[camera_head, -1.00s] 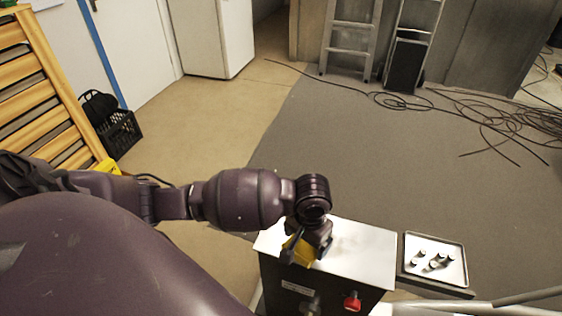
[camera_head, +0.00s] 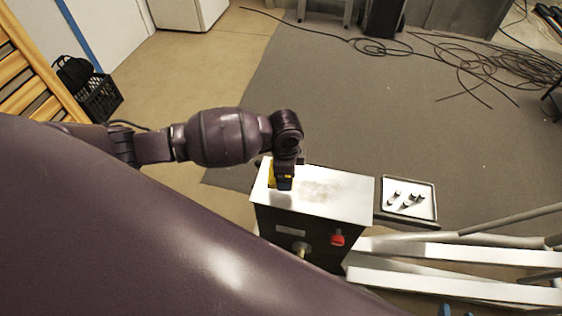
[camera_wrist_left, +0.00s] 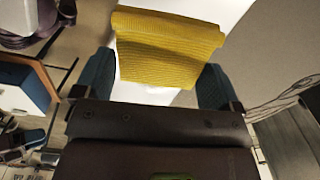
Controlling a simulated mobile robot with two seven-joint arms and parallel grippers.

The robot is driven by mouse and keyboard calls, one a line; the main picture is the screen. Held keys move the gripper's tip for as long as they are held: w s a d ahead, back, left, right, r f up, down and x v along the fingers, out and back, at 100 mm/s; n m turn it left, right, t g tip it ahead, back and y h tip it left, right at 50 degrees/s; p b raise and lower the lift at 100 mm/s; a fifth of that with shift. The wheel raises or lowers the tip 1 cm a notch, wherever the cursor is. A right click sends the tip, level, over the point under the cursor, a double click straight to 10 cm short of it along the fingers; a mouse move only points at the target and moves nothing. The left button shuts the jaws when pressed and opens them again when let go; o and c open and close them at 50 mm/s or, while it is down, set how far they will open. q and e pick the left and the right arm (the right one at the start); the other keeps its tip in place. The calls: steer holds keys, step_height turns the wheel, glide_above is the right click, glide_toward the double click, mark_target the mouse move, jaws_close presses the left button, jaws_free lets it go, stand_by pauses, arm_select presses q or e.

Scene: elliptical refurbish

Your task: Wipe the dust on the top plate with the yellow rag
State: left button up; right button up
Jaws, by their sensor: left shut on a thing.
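The top plate (camera_head: 346,206) is the white upper face of a dark box. A greyish dust patch (camera_head: 322,189) shows on its middle. My left gripper (camera_head: 284,184) is at the plate's left part, pointing down. It is shut on the yellow rag (camera_head: 271,176), which is mostly hidden behind the gripper in the head view. In the left wrist view the yellow ribbed rag (camera_wrist_left: 168,52) sits between the two teal fingers, with the white plate around it. Whether the rag touches the plate is unclear. My right gripper is not in view.
A tray (camera_head: 433,207) with several small cylinders stands right of the box. The box front has a red knob (camera_head: 337,238). White rails (camera_head: 460,252) run at the lower right. A black crate (camera_head: 100,98) and cables (camera_head: 490,65) lie farther off on the floor.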

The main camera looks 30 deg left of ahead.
arm_select(q)
steer(key=m+p, duration=0.2)
steer(key=m, duration=0.1)
steer(key=shift+w+a+r+m, duration=0.2)
steer(key=shift+r+m, duration=0.1)
steer(key=shift+r, duration=0.1)
steer(key=m+p, duration=0.2)
steer(key=m, duration=0.1)
steer(key=shift+a, duration=0.2)
steer(key=shift+a+f+m+p, duration=0.15)
steer(key=shift+m+p, duration=0.3)
steer(key=shift+m, duration=0.35)
steer(key=shift+f+m, duration=0.15)
steer(key=shift+m, duration=0.35)
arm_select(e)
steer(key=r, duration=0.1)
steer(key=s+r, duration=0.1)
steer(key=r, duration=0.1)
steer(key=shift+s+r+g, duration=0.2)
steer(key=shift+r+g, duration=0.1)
arm_select(q)
steer(key=shift+f, duration=0.1)
